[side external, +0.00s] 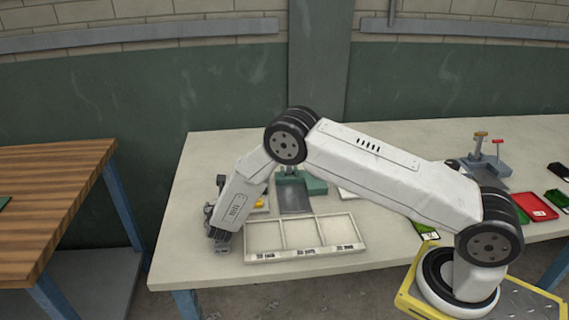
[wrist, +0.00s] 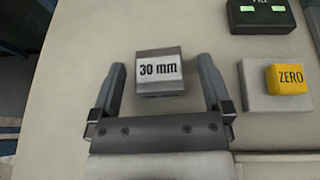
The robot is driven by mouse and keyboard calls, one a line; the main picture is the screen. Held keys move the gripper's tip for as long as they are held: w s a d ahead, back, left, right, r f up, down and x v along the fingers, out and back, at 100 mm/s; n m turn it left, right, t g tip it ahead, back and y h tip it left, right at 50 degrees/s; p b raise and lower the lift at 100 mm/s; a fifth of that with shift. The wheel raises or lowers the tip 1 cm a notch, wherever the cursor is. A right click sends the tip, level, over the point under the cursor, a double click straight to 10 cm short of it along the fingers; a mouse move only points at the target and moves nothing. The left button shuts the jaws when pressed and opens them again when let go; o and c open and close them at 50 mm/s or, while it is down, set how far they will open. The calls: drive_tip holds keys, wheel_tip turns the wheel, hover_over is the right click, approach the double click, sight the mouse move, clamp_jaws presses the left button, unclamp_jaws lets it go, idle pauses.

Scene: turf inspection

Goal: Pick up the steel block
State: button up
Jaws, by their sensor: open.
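In the wrist view a grey steel block (wrist: 160,86) with a white "30 mm" label sits on the pale tabletop. My gripper (wrist: 160,78) is open, with one finger on the left and one on the right of the block. Gaps show between both fingers and the block's sides. In the side view my gripper (side external: 215,240) points down near the left end of the table. The block cannot be made out there.
A yellow "ZERO" block (wrist: 288,79) on a grey plate is right of my gripper, with a dark box (wrist: 262,14) beyond it. A three-compartment tray (side external: 303,237) lies right of my gripper in the side view. The table's left edge is close.

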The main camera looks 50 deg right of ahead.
clamp_jaws()
drive_tip(key=shift+r, duration=0.1)
drive_tip(key=shift+r, duration=0.15)
drive_tip(key=shift+r, duration=0.8)
drive_tip(key=s+r, duration=1.1)
drive_tip(key=s, duration=0.3)
idle(0.3)
